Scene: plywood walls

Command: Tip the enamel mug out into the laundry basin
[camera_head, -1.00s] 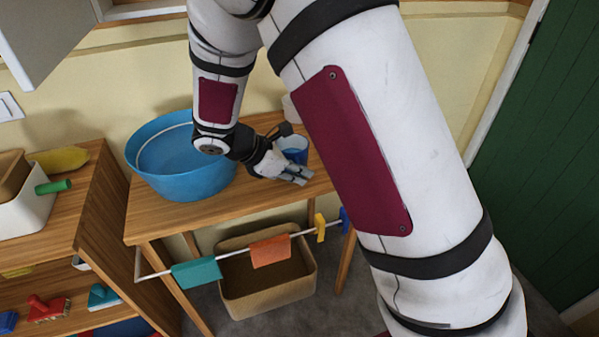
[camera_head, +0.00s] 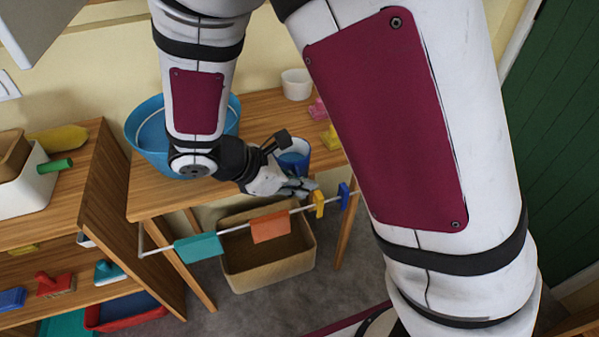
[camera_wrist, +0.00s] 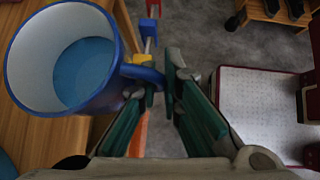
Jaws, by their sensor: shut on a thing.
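The enamel mug (camera_head: 294,158) is blue outside and white inside. It is at the front edge of the wooden table, and I cannot tell if it is clear of the top. In the wrist view the mug (camera_wrist: 105,92) looks upright, with flat blue contents (camera_wrist: 85,70) inside. My gripper (camera_head: 298,186) is at its near side. In the wrist view the green-padded fingers of my gripper (camera_wrist: 160,92) are shut on the mug's handle (camera_wrist: 143,75). The blue laundry basin (camera_head: 147,160) stands on the table to the left, partly hidden behind my arm.
A white bowl (camera_head: 297,84), a pink item (camera_head: 317,109) and a yellow item (camera_head: 330,136) are at the table's back right. A rail with cloths (camera_head: 270,227) runs along the front, above a tan basket (camera_head: 268,277). A shelf unit (camera_head: 85,205) stands left.

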